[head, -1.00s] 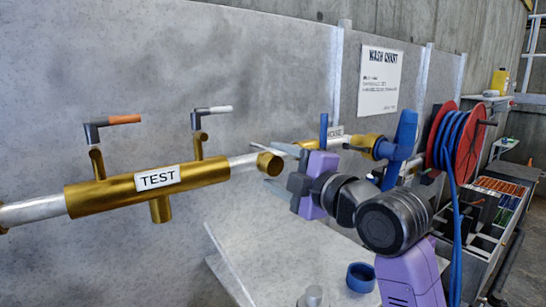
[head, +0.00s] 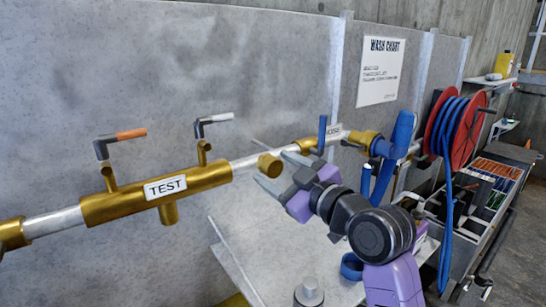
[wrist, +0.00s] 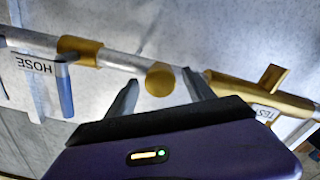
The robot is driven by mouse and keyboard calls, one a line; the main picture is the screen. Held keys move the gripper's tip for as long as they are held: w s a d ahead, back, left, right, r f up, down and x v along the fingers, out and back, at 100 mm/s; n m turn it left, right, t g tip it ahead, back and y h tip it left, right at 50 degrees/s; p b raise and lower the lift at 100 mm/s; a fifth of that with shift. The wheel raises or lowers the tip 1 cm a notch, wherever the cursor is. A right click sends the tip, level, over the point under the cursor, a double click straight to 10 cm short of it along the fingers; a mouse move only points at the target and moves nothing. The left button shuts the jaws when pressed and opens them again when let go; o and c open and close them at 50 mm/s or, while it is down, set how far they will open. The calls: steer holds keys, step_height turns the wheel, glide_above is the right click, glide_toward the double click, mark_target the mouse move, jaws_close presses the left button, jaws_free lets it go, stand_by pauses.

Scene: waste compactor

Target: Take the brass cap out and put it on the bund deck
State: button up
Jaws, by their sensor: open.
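The brass cap (head: 270,165) is a round brass piece at the pipe line between the TEST and HOSE fittings. It also shows in the wrist view (wrist: 160,78) as a round brass face. My gripper (head: 269,166) is open, with one finger on each side of the cap in the picture. In the wrist view the fingertips (wrist: 160,76) flank the cap with gaps on both sides; I cannot tell how deep the cap sits between them. The bund deck (head: 255,258) is the pale grey flat surface below the pipe, partly hidden by my arm.
A blue ring (head: 352,266) and a grey knob-like piece (head: 309,292) are on the deck. The brass TEST body (head: 115,205) with two lever handles is left of the cap. A blue hose reel (head: 460,130) stands right. The left part of the deck is clear.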

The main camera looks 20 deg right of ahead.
steer(key=m+p, duration=0.3)
steer(key=shift+r+m, duration=0.2)
steer(key=shift+m, duration=0.1)
steer(key=shift+f+m+p, duration=0.1)
steer(key=shift+m+p, duration=0.6)
steer(key=shift+m, duration=0.1)
steer(key=shift+f, duration=0.15)
jaws_close()
steer(key=shift+f+n+b, duration=0.1)
steer(key=shift+n+b, duration=0.8)
steer(key=shift+b, duration=0.35)
steer(key=shift+n+b, duration=1.2)
steer(key=shift+n, duration=0.3)
